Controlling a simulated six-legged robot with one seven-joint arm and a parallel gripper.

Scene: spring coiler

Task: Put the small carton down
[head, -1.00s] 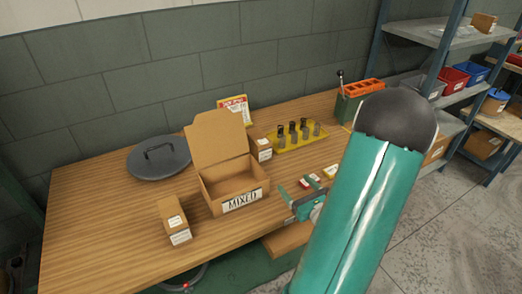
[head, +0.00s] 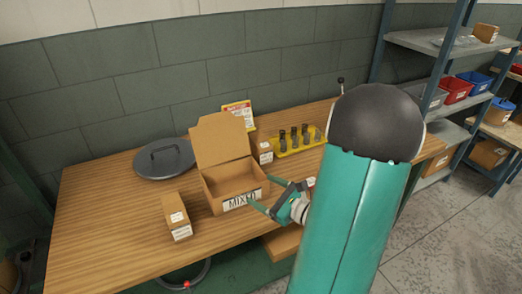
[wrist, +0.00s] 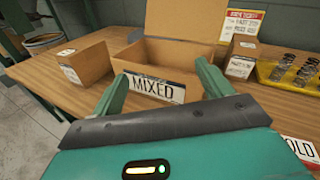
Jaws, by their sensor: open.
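Two closed cardboard cartons with white labels stand upright on the wooden table. One carton (head: 175,216) is at the front, left of the open box marked MIXED (head: 228,203); it also shows in the wrist view (wrist: 87,64). A smaller carton (head: 265,153) stands at the box's right rear and shows in the wrist view (wrist: 241,57). My gripper (head: 261,192) is open and empty in front of the box's right front corner. In the wrist view, its two fingers (wrist: 162,72) straddle the MIXED label, apart from both cartons. I cannot tell whether they touch the box.
A round grey lid (head: 164,159) lies at the back left. The table's left front is clear. Shelves with bins (head: 455,90) stand at the right.

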